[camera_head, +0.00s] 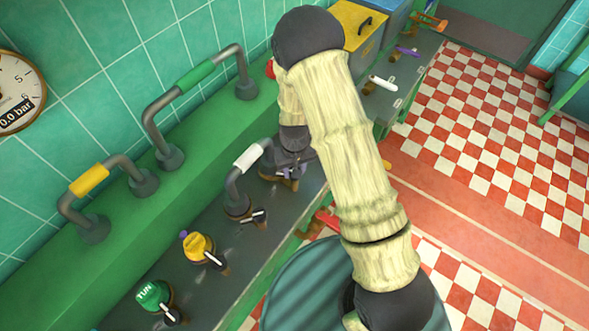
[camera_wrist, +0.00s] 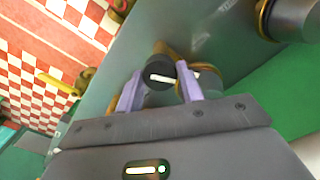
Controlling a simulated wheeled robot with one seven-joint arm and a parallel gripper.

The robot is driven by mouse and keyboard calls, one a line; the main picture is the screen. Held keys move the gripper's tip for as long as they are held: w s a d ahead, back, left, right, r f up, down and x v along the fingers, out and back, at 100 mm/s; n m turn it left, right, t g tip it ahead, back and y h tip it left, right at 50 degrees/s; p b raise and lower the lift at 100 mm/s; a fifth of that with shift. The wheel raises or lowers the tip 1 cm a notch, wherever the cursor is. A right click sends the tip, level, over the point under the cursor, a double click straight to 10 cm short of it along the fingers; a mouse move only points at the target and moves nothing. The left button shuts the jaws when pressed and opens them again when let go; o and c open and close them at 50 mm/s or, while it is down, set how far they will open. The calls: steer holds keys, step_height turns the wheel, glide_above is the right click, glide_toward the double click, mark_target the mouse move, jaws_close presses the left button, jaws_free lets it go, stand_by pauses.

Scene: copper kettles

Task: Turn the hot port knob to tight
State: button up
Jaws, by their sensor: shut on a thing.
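In the wrist view, a round black knob (camera_wrist: 159,75) with a white pointer bar sits between the two purple fingers of my gripper (camera_wrist: 160,84). The fingers are shut on it, one on each side. Brass-coloured metal shows behind and beside the knob. The pointer lies roughly sideways in this view; I cannot read any tight mark or port label. In the head view my gripper (camera_head: 290,168) is low over the grey bench, just right of the white-sleeved pipe, and the held knob is mostly hidden by it.
Nearer on the bench (camera_head: 262,258) stand a yellow-topped fitting (camera_head: 198,245) and a green one marked TUN (camera_head: 152,295), each with a knob. A white-sleeved pipe (camera_head: 250,157) rises beside my gripper. Yellow-sleeved (camera_head: 90,180) and green-sleeved (camera_head: 195,76) pipes stand behind. A gauge (camera_head: 16,92) reads 0.0 bar.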

steer(key=m, duration=0.5)
stand_by(0.6)
steer(key=o, duration=1)
step_height(320, 180, up, 18)
steer(key=b, duration=0.2)
steer(key=shift+f, duration=0.25)
steer(key=shift+d, duration=0.1)
